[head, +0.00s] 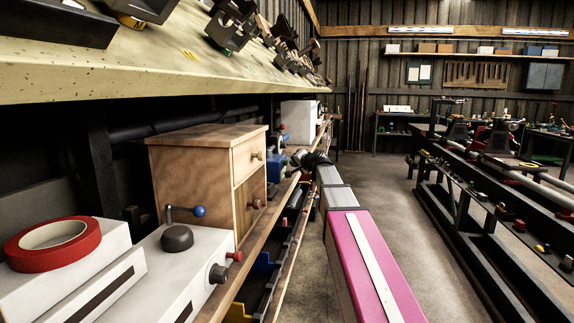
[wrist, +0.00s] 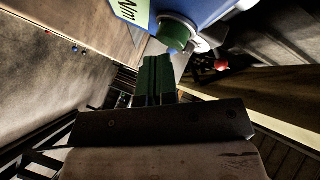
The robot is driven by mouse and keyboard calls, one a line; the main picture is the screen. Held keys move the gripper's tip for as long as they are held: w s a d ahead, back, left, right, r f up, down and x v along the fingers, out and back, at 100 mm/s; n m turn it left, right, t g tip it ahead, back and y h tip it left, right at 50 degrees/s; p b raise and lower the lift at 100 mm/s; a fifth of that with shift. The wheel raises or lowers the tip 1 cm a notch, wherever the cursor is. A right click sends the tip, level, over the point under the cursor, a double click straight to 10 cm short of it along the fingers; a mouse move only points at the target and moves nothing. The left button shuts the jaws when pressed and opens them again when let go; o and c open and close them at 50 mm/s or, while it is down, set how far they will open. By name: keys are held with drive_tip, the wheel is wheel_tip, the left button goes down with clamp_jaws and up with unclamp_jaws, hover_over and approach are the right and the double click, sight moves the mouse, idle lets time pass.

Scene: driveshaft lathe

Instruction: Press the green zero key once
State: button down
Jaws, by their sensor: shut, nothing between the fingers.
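The green key (wrist: 174,37) is a short round button on a blue device in the wrist view. The device (wrist: 205,10) carries a pale label with "Nm" on it. The fingers of my gripper (wrist: 156,60) are shut and empty, their tips just below and left of the key. I cannot tell whether they touch it. In the head view the blue device (head: 277,163) sits small on the bench beyond the wooden cabinet, beside the dark end of my arm. The green key cannot be made out there.
A wooden drawer cabinet (head: 207,180) and a white box with a round black knob (head: 177,238) stand on the bench nearer me. A red tape roll (head: 52,246) lies at left. A speckled shelf (head: 150,75) overhangs the bench. A red ball (wrist: 221,64) is right of the key.

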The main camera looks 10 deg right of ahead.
drive_tip(key=shift+w+a, duration=0.15)
drive_tip(key=shift+a, duration=0.35)
idle(0.6)
drive_tip(key=shift+d, duration=0.1)
drive_tip(key=shift+s+d, duration=0.3)
drive_tip(key=shift+d, duration=0.5)
drive_tip(key=d, duration=0.1)
drive_tip(key=s+d, duration=0.1)
drive_tip(key=d, duration=0.2)
drive_tip(key=shift+s+d, duration=0.3)
drive_tip(key=shift+d, duration=0.05)
idle(0.7)
